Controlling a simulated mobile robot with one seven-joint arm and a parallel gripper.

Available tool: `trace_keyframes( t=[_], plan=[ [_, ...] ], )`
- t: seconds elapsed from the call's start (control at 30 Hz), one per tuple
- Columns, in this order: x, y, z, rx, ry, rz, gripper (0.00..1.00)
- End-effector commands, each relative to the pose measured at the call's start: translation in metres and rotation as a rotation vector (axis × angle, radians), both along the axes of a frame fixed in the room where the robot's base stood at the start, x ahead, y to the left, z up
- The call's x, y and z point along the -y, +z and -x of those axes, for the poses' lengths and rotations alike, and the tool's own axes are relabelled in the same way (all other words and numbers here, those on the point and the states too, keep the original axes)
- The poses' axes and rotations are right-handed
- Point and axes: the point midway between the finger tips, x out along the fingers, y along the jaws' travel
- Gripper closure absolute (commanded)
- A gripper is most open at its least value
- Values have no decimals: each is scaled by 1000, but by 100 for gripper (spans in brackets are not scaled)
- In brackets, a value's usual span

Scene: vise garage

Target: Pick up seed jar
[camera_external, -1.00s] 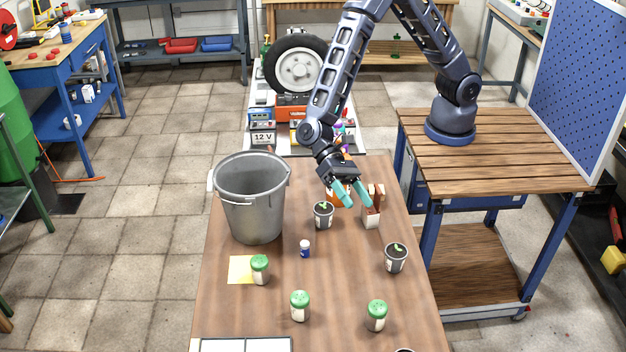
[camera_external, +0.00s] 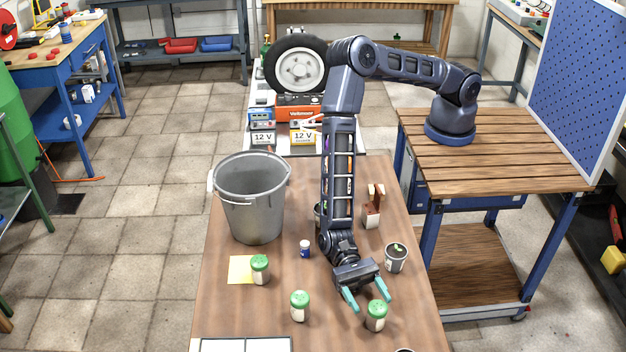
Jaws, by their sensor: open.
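Several small jars with green lids and pale bodies stand upright on the wooden table. One jar (camera_external: 376,316) is at the right, one jar (camera_external: 300,306) is in the front middle, and one jar (camera_external: 260,270) is at the left by a yellow note. I cannot tell which of them is the seed jar. My gripper (camera_external: 368,301) is open, its teal fingers pointing down toward the front. The right-hand jar is close to the right finger, and its lid shows between the fingertips. I cannot tell whether they touch.
A grey bucket (camera_external: 250,205) stands at the table's back left. A small blue-and-white bottle (camera_external: 305,249), a potted seedling (camera_external: 396,258) and a white-and-brown block (camera_external: 371,212) stand nearby. Another pot is mostly hidden behind my arm. A white panelled tray (camera_external: 243,345) lies at the front left.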

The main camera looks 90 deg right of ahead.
Motion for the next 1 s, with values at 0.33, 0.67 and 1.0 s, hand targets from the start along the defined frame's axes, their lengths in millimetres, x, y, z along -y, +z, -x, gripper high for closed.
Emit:
trace_keyframes(
  t=[0.33,0.67,1.0],
  plan=[
    [-28,0,10,0,2,-1,33],
    [-48,0,15,0,1,0,33],
    [-47,0,15,0,1,0,74]
  ],
)
